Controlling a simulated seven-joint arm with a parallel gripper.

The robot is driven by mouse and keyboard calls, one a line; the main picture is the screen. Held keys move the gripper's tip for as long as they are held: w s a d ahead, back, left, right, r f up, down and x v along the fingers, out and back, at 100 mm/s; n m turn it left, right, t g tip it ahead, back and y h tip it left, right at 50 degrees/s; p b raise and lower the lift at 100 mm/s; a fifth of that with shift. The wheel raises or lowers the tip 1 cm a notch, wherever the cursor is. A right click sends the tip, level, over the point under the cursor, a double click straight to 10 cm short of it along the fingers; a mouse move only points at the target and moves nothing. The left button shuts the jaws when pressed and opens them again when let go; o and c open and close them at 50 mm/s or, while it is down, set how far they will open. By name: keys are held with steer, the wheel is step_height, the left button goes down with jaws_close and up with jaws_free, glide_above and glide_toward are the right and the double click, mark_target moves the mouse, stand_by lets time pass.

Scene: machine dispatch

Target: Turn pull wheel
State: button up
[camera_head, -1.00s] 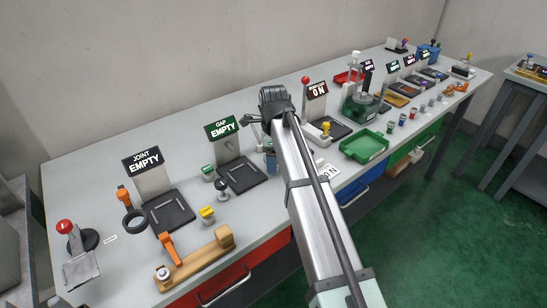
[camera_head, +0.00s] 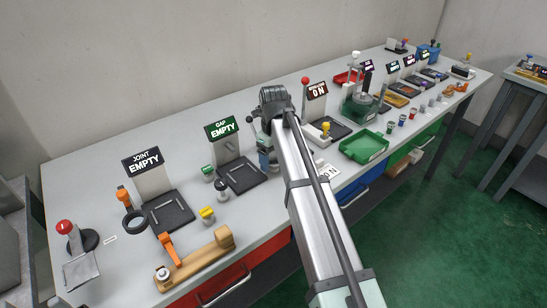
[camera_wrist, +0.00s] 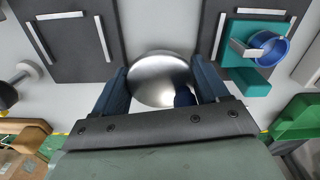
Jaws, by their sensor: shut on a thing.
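A shiny silver, dome-like round thing (camera_wrist: 160,68), probably the pull wheel, sits between the two blue fingers of my gripper (camera_wrist: 164,82) in the wrist view. My gripper is shut on it, with one finger on each side. Its lower part is hidden behind the gripper body. In the head view my gripper (camera_head: 267,158) is low over the bench, right of the GAP station, and my arm hides most of what is there. I cannot make out the silver thing in that view.
The GAP sign (camera_head: 222,128) reads EMPTY and stands behind a black plate (camera_head: 242,175). A red-knobbed lever (camera_head: 306,92) and a green tray (camera_head: 364,146) are to the right. In the wrist view, a black plate (camera_wrist: 68,35) lies left and a teal block with a blue ring (camera_wrist: 268,45) right.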

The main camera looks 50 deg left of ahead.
mark_target(274, 156)
stand_by(0.4)
steer(key=o, duration=1)
step_height(274, 156, up, 14)
steer(key=shift+f, duration=0.15)
stand_by(0.4)
